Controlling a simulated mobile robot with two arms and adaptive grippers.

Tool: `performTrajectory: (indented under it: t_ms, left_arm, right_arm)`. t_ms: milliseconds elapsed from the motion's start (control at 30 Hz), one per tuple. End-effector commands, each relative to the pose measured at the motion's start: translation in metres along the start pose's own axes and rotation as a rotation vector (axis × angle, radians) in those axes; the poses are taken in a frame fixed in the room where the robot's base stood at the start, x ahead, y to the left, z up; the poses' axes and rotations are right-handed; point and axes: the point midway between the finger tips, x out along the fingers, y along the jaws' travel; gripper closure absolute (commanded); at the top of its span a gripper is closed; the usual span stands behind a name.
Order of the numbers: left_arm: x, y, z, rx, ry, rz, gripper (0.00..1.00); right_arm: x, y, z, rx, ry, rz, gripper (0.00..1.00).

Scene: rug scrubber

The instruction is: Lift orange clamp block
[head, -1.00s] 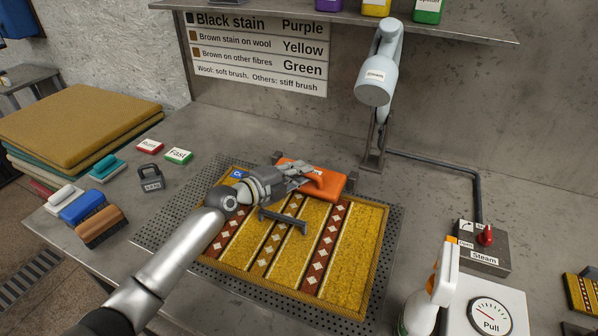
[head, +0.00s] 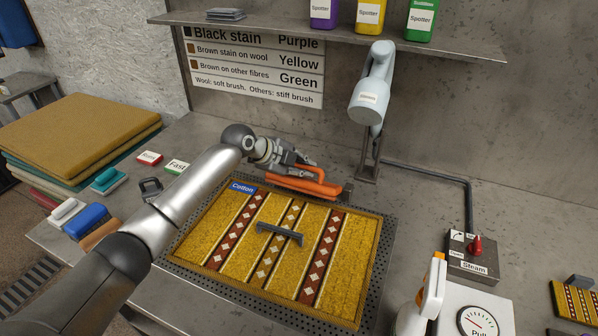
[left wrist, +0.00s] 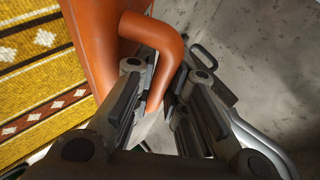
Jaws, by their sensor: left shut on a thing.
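The orange clamp block (head: 305,184) is at the back edge of the patterned rug (head: 350,240), tilted up in the head view. My left gripper (head: 298,165) is shut on its looped handle. In the left wrist view the orange handle (left wrist: 160,55) runs between the two fingers (left wrist: 155,105). The block's underside is partly hidden, so I cannot tell whether any edge still touches the rug or bench. The blue "Cotton" label (head: 242,187) shows on the rug's back left corner. My right gripper is not in view.
The steamer head (head: 372,95) hangs behind the rug to the right. Brushes (head: 87,221) and folded cloths (head: 85,135) are at left.

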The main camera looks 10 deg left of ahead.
Motion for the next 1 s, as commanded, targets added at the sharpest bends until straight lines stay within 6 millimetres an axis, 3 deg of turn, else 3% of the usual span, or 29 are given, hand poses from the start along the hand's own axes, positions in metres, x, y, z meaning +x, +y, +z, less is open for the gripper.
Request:
performTrajectory:
  t_ms: [33,600,1000]
  left_arm:
    - [0.001,-0.01,0.0,-0.018,0.0,0.032,1.0]
    - [0.025,-0.036,0.009,-0.025,0.001,0.057,1.0]
    - [0.031,-0.044,0.012,-0.025,0.001,0.053,1.0]
  right_arm:
    - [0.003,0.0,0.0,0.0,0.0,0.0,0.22]
    - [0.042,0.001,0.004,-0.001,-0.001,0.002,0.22]
    - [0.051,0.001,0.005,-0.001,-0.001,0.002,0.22]
